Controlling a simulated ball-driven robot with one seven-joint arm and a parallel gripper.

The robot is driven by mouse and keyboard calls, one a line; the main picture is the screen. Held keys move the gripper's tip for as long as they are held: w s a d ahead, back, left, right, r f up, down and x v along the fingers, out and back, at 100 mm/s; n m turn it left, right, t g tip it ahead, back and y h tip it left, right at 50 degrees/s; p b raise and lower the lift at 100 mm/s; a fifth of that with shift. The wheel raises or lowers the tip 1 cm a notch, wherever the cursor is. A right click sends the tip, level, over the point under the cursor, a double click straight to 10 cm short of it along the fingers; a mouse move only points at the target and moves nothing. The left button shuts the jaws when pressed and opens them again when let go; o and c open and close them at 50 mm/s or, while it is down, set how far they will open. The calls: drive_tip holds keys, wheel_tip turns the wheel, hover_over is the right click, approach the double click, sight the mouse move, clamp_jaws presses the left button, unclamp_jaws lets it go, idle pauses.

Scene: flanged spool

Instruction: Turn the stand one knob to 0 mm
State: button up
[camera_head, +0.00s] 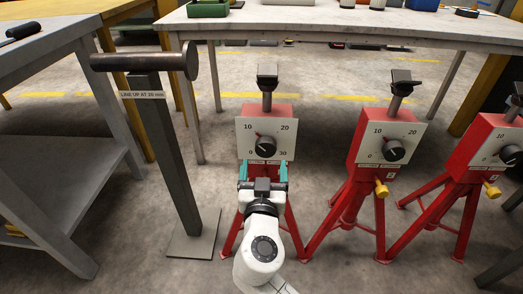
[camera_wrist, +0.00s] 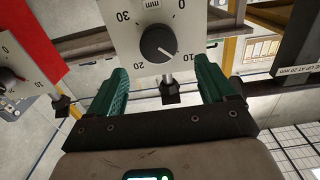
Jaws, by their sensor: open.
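Stand one is the leftmost red tripod stand (camera_head: 284,112), with a white dial plate (camera_head: 282,127) marked 0, 10, 20 and 30. Its black round knob (camera_head: 265,146) has its pointer turned to the upper left, close to 10. In the wrist view the dial is upside down, and the knob (camera_wrist: 158,43) has its white line towards 10. My gripper (camera_head: 264,166) is open, its two teal fingers apart and empty just below the knob. In the wrist view the fingertips (camera_wrist: 161,68) spread wider than the knob, which appears beyond them and apart from both.
Two similar red stands (camera_head: 383,128) (camera_head: 487,140) stand to the right. A grey post (camera_head: 165,150) with a horizontal bar and a label reading "LINE UP AT 20 mm" stands left. Tables surround the area. Bare floor lies between post and stand one.

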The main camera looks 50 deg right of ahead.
sight(266, 149)
drive_tip(key=b+x, duration=0.1)
drive_tip(key=x, duration=0.7)
drive_tip(key=shift+w+d, duration=0.1)
drive_tip(key=shift+d, duration=0.1)
drive_tip(key=shift+c, duration=0.2)
drive_tip(key=c, duration=0.9)
